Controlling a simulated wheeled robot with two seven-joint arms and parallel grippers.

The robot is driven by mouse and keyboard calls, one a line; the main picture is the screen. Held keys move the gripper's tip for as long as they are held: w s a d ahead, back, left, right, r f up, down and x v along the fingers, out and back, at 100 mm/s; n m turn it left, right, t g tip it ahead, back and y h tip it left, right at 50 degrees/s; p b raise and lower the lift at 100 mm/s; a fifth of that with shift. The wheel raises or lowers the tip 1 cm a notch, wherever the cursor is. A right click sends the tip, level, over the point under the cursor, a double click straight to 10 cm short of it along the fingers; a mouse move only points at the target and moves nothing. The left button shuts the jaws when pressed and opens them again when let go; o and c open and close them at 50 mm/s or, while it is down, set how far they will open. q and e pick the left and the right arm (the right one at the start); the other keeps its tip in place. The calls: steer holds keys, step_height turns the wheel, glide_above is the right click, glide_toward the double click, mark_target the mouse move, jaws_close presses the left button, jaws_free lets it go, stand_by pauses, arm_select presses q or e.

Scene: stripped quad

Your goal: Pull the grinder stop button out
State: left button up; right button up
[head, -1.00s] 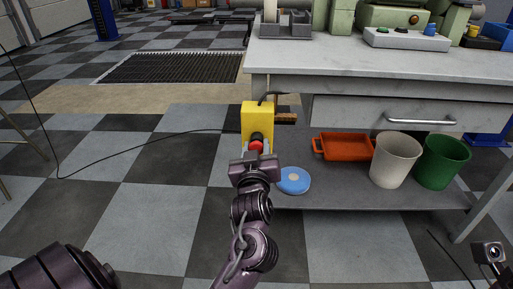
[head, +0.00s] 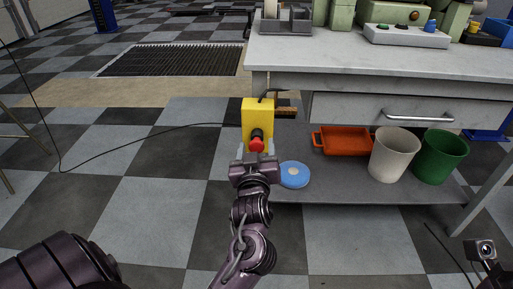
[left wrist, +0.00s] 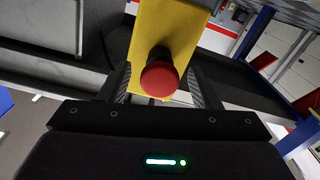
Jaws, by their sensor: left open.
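The grinder stop button is a red mushroom button (head: 257,145) on a dark collar, on the front of a yellow box (head: 257,112) at the bench's left end. My left gripper (head: 257,153) is in front of the box, with its fingers apart on either side of the button. In the left wrist view the red button (left wrist: 160,78) sits between the two open fingers, with the yellow box (left wrist: 168,22) behind it. I see no finger clearly touching the button. My right gripper is not clearly seen; only a part of my right arm shows at the lower right.
The box hangs beside the grey workbench (head: 380,60) with a drawer. On its lower shelf are a blue disc (head: 294,174), an orange tray (head: 344,141), a white bin (head: 394,154) and a green bin (head: 440,157). A black cable (head: 150,140) runs left from the box. The floor to the left is open.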

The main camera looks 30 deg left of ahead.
arm_select(q)
steer(key=p+v, duration=0.2)
steer(key=v, duration=0.5)
steer(key=shift+s+p, duration=0.25)
steer(key=shift+p, duration=0.05)
